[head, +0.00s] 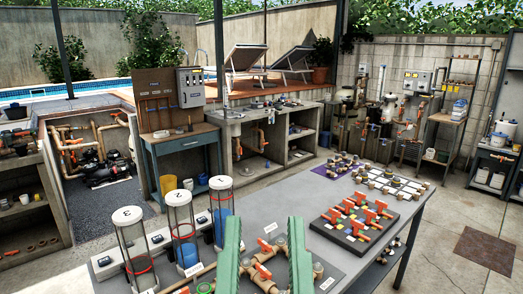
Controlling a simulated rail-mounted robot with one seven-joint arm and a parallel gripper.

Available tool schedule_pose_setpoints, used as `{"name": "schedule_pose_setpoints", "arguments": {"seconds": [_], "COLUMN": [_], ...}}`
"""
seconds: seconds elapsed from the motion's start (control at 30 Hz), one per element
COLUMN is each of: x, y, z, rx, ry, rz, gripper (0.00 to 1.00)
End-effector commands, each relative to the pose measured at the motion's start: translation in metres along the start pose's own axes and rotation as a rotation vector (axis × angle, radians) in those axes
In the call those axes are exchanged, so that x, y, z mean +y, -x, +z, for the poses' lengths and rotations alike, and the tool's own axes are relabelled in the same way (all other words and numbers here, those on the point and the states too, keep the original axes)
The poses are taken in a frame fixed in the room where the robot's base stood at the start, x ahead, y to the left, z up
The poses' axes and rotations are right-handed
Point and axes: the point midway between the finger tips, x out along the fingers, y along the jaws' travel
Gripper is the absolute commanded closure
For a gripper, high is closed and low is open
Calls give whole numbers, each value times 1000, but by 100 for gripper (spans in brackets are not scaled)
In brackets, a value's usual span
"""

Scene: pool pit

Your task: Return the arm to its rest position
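My gripper (266,252) rises from the bottom edge in the head view, with two long green fingers. The fingers stand well apart, so it is open, and nothing is clamped between them. Through the gap shows a brass pipe fitting with an orange handle (263,271) on the grey workbench (262,206). I cannot tell how far above the bench the fingers are. The rest of my arm is out of view below the picture.
Three clear cylinders (181,228) stand left of my gripper. A dark board of orange-handled valves (353,220) lies to the right, with more fittings on a white grid (394,184) behind. A blue table (183,145) stands farther back. Open floor (447,235) lies right of the bench.

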Motion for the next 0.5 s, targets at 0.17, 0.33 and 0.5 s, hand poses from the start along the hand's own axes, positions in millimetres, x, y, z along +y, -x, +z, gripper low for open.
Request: {"name": "schedule_pose_setpoints", "arguments": {"seconds": [0.17, 0.33, 0.5], "x": [-3, -5, -7], "y": [-64, -114, -160], "z": [-90, -162, -226], "rx": [-3, -4, -6], "ry": [-2, -6, -10], "rz": [-4, -7, -11], "gripper": [67, 67, 67]}}
